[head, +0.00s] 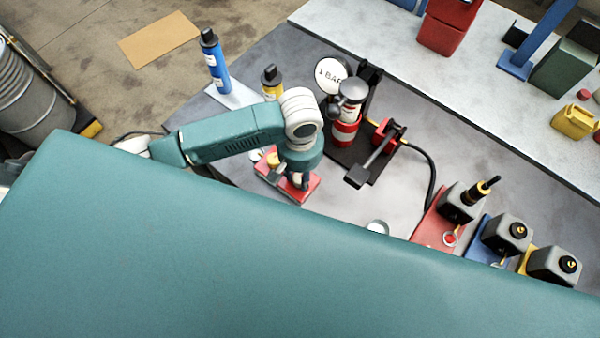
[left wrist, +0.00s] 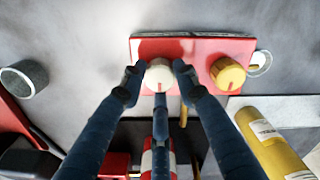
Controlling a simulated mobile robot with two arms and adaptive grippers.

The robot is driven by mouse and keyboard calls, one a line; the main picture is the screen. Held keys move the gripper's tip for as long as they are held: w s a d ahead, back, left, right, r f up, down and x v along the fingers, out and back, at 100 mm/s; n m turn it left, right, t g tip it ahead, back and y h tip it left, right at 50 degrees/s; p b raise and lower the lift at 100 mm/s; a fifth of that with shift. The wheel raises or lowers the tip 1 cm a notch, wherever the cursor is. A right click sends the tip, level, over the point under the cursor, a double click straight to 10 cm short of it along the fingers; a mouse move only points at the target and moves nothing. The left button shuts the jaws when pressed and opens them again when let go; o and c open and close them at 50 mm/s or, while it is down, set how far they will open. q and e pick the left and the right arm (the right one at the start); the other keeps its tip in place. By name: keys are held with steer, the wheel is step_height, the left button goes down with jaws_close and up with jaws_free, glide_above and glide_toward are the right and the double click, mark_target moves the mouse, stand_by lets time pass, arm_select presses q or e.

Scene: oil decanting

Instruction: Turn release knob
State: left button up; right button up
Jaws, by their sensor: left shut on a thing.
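A red panel (left wrist: 195,50) carries a cream-white knob (left wrist: 159,76) with a red mark and a yellow knob (left wrist: 228,73). My left gripper (left wrist: 158,80) has its fingertips on both sides of the cream knob and is shut on it. The knob's red line points toward the bottom of the left wrist view. In the head view, my left gripper (head: 297,182) reaches down to the red panel (head: 312,188), hiding most of the cream knob. The yellow knob (head: 273,160) stands free beside it. My right gripper is in neither view.
A black stand (head: 358,150) with a red-and-white cylinder (head: 345,132) and a "1 BAR" disc (head: 331,75) stands close right of my gripper. A blue bottle (head: 214,62) and a yellow bottle (head: 271,84) stand behind. Several dark containers (head: 507,234) line the right.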

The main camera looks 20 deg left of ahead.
arm_select(q)
steer(key=m, duration=0.4)
steer(key=shift+r+m, duration=0.1)
steer(key=shift+m, duration=0.3)
steer(key=m, duration=0.9)
steer(key=shift+w, duration=0.1)
steer(key=shift+m, duration=1.8)
steer(key=o, duration=1.2)
steer(key=shift+c, duration=0.2)
